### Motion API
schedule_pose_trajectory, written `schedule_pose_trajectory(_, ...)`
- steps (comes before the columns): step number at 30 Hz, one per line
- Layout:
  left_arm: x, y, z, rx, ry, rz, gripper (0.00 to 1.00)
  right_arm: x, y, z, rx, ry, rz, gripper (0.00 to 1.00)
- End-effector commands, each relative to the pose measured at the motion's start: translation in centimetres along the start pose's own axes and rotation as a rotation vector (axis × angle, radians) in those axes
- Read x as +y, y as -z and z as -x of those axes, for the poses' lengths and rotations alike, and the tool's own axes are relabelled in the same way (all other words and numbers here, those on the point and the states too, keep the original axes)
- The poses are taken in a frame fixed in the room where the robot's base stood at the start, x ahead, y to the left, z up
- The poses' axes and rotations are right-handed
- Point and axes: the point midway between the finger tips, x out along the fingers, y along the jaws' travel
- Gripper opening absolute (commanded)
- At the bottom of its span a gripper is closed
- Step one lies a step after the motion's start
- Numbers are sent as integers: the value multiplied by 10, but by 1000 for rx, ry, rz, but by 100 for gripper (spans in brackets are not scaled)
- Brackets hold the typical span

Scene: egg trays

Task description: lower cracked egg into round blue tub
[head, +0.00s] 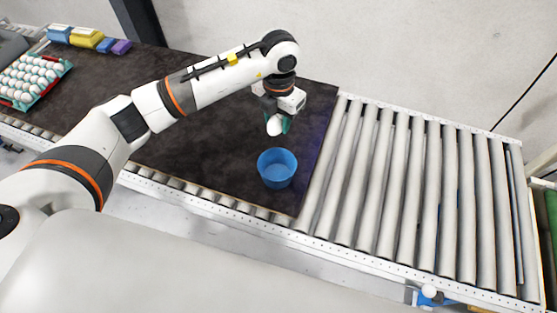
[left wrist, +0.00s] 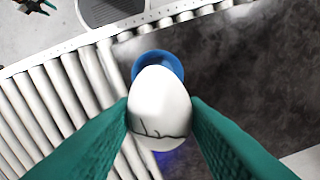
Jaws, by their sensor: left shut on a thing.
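A white egg (left wrist: 160,105) with a dark crack line sits between the green fingers of my left gripper (left wrist: 160,120) in the left wrist view. In the head view the egg (head: 275,127) shows below my left gripper (head: 279,124), which is shut on it above the dark mat. The round blue tub (head: 277,168) stands upright on the mat, nearer the front than the egg, and looks empty. In the left wrist view the tub (left wrist: 158,58) lies beyond the egg, which partly hides it.
The dark mat (head: 200,150) is clear around the tub. Bare rollers (head: 430,190) lie to the right. An egg tray (head: 66,67) with several eggs is at the far left, with yellow and blue boxes (head: 86,38) behind it.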

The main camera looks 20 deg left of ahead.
Motion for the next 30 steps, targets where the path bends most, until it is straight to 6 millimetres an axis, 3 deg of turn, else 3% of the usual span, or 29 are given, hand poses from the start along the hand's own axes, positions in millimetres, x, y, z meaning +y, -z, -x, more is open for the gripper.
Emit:
schedule_pose_trajectory(8, 1, 1, -16, -1, -1, 29, 31, 2, 1, -10, 0, -2, 2, 36)
schedule_pose_trajectory(21, 3, 1, -88, -1, -1, 27, 31, -2, 6, -51, 2, 3, 4, 36)
schedule_pose_trajectory(30, 3, 1, -98, 0, -1, 26, 31, -3, 7, -55, 2, 4, 3, 36)
